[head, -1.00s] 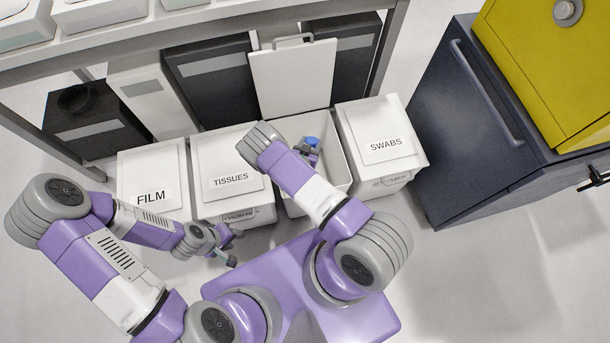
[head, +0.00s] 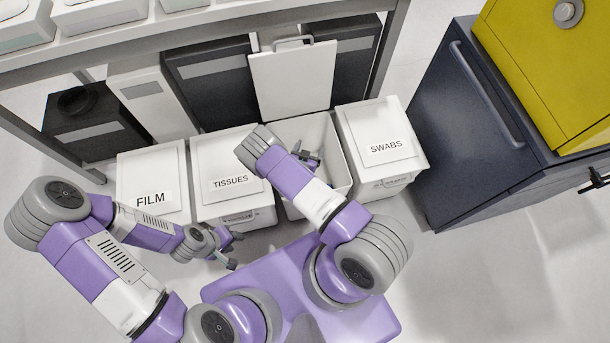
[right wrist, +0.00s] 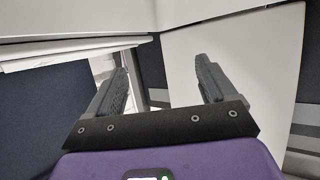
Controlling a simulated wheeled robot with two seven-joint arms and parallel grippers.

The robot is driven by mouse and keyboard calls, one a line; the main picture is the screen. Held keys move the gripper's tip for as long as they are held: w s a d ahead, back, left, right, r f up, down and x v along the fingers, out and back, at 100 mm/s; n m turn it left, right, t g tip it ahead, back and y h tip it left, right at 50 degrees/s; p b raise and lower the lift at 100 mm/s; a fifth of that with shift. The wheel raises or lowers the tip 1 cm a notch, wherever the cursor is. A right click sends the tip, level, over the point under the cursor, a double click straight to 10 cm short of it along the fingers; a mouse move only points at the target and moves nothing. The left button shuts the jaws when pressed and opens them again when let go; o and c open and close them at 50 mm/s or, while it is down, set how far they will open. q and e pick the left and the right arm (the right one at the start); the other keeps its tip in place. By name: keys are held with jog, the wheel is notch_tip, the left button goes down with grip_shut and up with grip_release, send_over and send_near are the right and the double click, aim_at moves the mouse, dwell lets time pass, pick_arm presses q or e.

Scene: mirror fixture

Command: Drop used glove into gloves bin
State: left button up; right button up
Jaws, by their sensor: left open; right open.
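An open white bin (head: 338,172) stands between the bins labelled TISSUES and SWABS; its front label is hidden by my right arm. Its white lid panel (head: 292,80) stands upright behind it, handle at the top. My right gripper (head: 309,158) is open over the bin's opening. In the right wrist view its fingers (right wrist: 162,80) are apart with nothing between them. No glove shows in either current view; much of the bin's inside is hidden by my arm. My left gripper (head: 234,250) is open and empty, low in front of the TISSUES bin.
Lidded bins stand on both sides: FILM (head: 152,180), TISSUES (head: 228,178) and SWABS (head: 382,142). A table frame (head: 210,28) runs behind them, with dark boxes below. A dark blue cabinet (head: 465,130) and a yellow box (head: 550,70) are at the right.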

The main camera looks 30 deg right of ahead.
jog(key=p+v, duration=0.2)
jog(key=v, duration=0.4)
jog(key=shift+s, duration=0.2)
jog(key=shift+a+r, duration=0.1)
jog(key=s+a+r+n+g+y+p, duration=0.6)
jog(key=s+a+r+g+y, duration=0.3)
jog(key=s+a+r+y, duration=0.5)
jog(key=shift+s+n+p, duration=0.3)
jog(key=shift+s+p, duration=0.05)
jog(key=shift+s, duration=0.85)
